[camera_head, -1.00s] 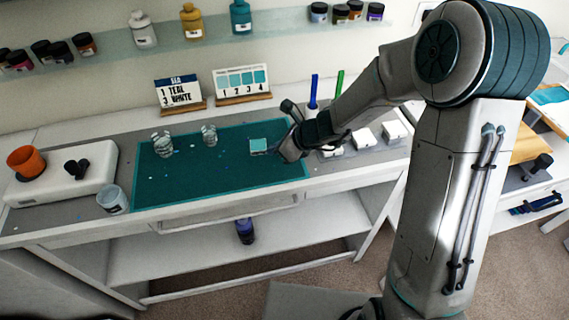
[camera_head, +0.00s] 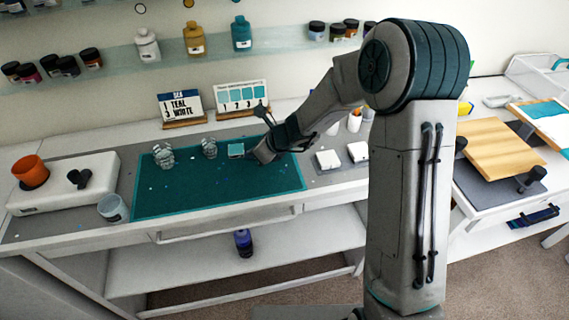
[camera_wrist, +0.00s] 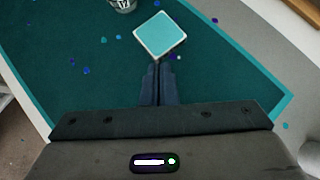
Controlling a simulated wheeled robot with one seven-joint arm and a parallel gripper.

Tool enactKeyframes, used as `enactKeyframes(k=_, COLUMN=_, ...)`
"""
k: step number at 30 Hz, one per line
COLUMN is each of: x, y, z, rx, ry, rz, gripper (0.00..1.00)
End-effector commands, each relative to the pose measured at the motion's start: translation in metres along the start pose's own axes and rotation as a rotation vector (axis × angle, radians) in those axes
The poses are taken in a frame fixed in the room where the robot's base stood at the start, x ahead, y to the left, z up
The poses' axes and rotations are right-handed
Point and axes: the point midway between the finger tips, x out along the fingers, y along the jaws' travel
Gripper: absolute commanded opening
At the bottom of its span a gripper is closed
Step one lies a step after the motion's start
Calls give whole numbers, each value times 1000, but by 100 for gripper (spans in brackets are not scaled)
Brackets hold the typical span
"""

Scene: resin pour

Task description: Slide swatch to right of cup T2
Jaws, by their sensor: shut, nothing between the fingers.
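The swatch (camera_head: 236,150) is a small teal square with a pale edge. It lies on the dark green mat (camera_head: 200,190), to the right of two clear cups. The nearer cup (camera_head: 209,148) stands just left of the swatch, and the other cup (camera_head: 163,156) is farther left. In the wrist view the swatch (camera_wrist: 160,35) lies turned like a diamond, just beyond my fingertips. One cup (camera_wrist: 123,4) shows partly at the top edge, its label not fully readable. My gripper (camera_wrist: 159,66) is shut and empty, its tips close to the swatch's near corner; I cannot tell if they touch.
Blue and purple specks (camera_wrist: 86,70) dot the mat. White square blocks (camera_head: 327,160) lie right of the mat. Two sample cards (camera_head: 181,107) stand behind it. A white scale (camera_head: 64,183) with an orange cup (camera_head: 30,171) is at the left.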

Motion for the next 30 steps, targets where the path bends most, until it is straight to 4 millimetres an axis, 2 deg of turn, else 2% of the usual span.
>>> enactKeyframes(k=6, x=-24, y=-5, z=-27, rx=1, ry=2, rz=-3, gripper=0)
enactKeyframes(k=7, x=-34, y=-4, z=-22, rx=-3, ry=-1, rz=-3, gripper=0)
enactKeyframes(k=12, x=-71, y=-4, z=-21, rx=-3, ry=0, rz=-3, gripper=0)
enactKeyframes(k=18, x=-105, y=-4, z=-22, rx=-2, ry=0, rz=-1, gripper=0)
enactKeyframes(k=24, x=-120, y=-4, z=-22, rx=-1, ry=1, rz=0, gripper=0)
enactKeyframes(k=30, x=-122, y=-4, z=-23, rx=0, ry=1, rz=1, gripper=0)
